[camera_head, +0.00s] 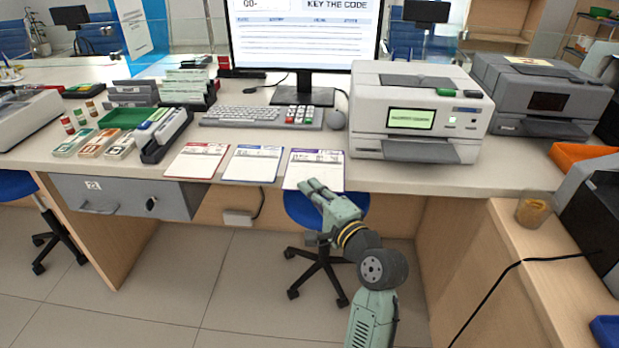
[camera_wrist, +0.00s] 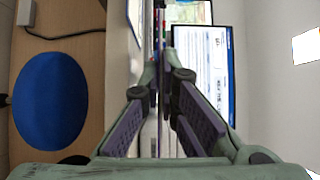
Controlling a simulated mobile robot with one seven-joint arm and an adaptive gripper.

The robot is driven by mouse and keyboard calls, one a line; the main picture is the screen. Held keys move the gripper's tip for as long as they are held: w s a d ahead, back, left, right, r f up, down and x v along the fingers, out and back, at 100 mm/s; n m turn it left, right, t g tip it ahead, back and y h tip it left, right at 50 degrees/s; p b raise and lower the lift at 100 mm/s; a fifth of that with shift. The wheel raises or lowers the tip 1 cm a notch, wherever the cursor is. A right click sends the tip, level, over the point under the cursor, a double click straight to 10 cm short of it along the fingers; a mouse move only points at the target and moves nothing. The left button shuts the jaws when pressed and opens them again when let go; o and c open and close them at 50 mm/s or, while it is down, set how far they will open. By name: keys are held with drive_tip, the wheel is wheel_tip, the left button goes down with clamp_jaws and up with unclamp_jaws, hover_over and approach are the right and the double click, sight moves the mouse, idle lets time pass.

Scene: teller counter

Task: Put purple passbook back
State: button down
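A sheet-like passbook with a purple-blue heading (camera_head: 316,160) lies on the counter's front edge, rightmost of three in a row. My gripper (camera_head: 306,186) is at its near edge, pointing at the counter from the front. In the wrist view my gripper (camera_wrist: 164,72) is rolled on its side, its fingers above and below the counter top's level, with a narrow gap between the tips. A thin pale edge runs between the fingers; whether they touch the passbook is unclear. A dark rack (camera_head: 166,137) holding upright booklets stands further left.
A red-headed sheet (camera_head: 196,160) and a blue-headed sheet (camera_head: 252,164) lie to the left. The keyboard (camera_head: 240,115) and monitor (camera_head: 305,35) stand behind, a printer (camera_head: 420,115) to the right. A blue stool (camera_head: 300,210) stands below; it also shows in the wrist view (camera_wrist: 50,100).

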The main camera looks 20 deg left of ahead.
sight(310, 171)
drive_tip(key=w+a, duration=0.1)
drive_tip(key=w, duration=0.1)
drive_tip(key=w+a, duration=0.1)
drive_tip(key=w, duration=0.1)
drive_tip(key=w+a+p, duration=0.1)
drive_tip(key=w, duration=0.2)
drive_tip(key=shift+f, duration=2.1)
drive_tip(key=shift+f, duration=0.2)
drive_tip(key=c, duration=1.8)
unclamp_jaws()
drive_tip(key=shift+r, duration=0.1)
